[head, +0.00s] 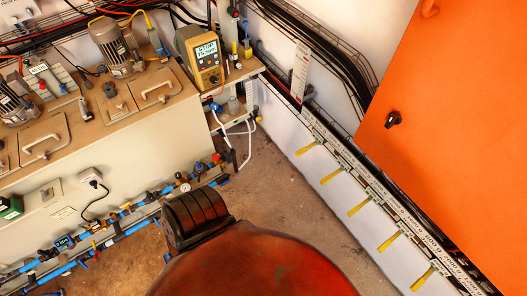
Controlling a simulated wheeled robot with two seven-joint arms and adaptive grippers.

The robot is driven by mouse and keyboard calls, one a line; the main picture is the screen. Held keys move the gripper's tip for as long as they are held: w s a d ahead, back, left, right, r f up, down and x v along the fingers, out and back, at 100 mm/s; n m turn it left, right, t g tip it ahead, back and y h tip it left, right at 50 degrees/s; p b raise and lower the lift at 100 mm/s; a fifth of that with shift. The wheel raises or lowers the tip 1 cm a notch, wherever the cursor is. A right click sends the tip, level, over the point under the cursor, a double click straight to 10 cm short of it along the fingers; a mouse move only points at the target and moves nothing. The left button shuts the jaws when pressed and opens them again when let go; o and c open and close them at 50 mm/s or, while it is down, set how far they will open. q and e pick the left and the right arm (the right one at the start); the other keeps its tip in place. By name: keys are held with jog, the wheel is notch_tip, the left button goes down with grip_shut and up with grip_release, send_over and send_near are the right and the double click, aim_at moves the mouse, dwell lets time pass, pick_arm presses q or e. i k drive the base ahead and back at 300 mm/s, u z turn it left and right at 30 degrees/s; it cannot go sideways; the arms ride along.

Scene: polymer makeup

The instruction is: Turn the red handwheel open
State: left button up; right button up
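A small red part (216,158) sits at the right end of the blue piping, low at the end of the cream cabinet. It may be the red handwheel, but it is too small in the head view to tell its shape or how far it is turned. A round pressure gauge (185,187) is on the piping to its lower left. Neither of my grippers is in view.
The cream cabinet (120,140) with motors and a yellow display unit (202,58) fills the left. Blue pipes (130,228) run along its base. An orange cabinet door (460,130) stands at right.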

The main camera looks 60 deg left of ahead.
aim_at(216, 157)
jog(key=z, duration=0.55)
jog(key=k, duration=1.1)
jog(key=u, duration=0.6)
